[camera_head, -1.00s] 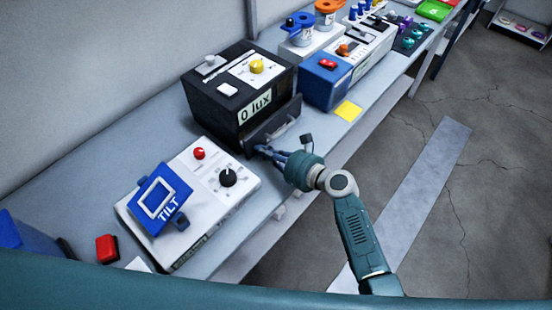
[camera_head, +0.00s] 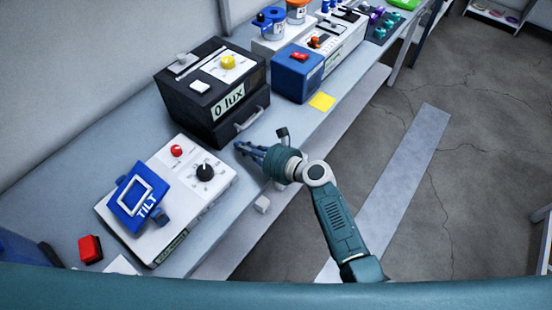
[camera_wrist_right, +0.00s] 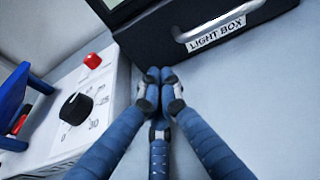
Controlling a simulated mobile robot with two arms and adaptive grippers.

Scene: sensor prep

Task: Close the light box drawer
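The light box (camera_head: 190,95) is a black box with a "0 lux" label, a yellow knob and a white top panel. Its drawer (camera_head: 228,133) is at the bottom front and looks pushed in, about flush with the box. The drawer's grey handle (camera_head: 249,119) faces the table edge. In the right wrist view the drawer front (camera_wrist_right: 160,40) shows the handle (camera_wrist_right: 222,18) and a "LIGHT BOX" label. My right gripper (camera_head: 240,147) is in front of the drawer, just off its near corner; its fingertips (camera_wrist_right: 158,80) are together with nothing between them. My left gripper is not in view.
The white tilt device (camera_head: 206,195) with a black knob and blue tilted frame stands left of the gripper, close by. A blue box (camera_head: 297,80) and a yellow note (camera_head: 322,102) are to the right. The table's front edge lies under my right arm.

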